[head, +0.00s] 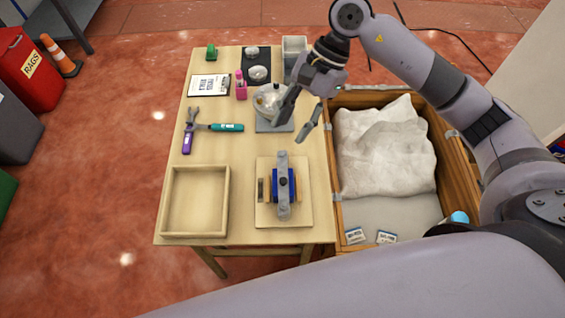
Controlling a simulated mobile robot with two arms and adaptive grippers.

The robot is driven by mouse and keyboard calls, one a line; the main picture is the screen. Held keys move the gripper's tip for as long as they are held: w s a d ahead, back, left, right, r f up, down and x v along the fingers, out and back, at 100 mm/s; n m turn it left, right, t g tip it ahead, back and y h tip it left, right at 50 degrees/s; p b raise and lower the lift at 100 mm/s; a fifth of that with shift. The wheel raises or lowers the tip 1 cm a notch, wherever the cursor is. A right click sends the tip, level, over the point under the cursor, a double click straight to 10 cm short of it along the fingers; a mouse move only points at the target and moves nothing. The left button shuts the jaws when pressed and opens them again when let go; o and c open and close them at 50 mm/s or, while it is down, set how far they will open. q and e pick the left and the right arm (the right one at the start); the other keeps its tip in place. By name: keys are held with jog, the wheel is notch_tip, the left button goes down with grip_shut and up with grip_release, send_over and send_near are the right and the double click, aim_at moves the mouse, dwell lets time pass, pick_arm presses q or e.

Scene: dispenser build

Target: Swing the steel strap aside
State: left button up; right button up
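The steel strap (283,202) is a grey bar with rounded ends. It lies lengthwise in the picture across a blue block (276,180), with a dark knob or bolt at its middle. The block sits between wooden pieces on a pale wooden board (298,212) at the table's front right. My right gripper (290,130) is open and empty. Its fingers point down toward the front of the table, beyond the strap's far end and apart from it in the picture. My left gripper is not in view.
An empty wooden tray (166,203) lies left of the board. Purple-handled pliers (187,140), a teal-handled tool (228,127) and a scale with a bowl (262,124) are farther back. A wooden crate (335,180) with a white bag (385,150) stands to the right.

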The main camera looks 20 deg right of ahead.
jog(key=d+h, duration=0.2)
jog(key=d, duration=0.1)
jog(key=p, duration=0.4)
send_near(283, 179)
jog(key=x, duration=0.7)
jog(key=shift+s, duration=0.1)
jog(key=shift+s+a+f, duration=0.1)
jog(key=shift+f, duration=0.45)
jog(key=shift+c, duration=0.5)
grip_shut()
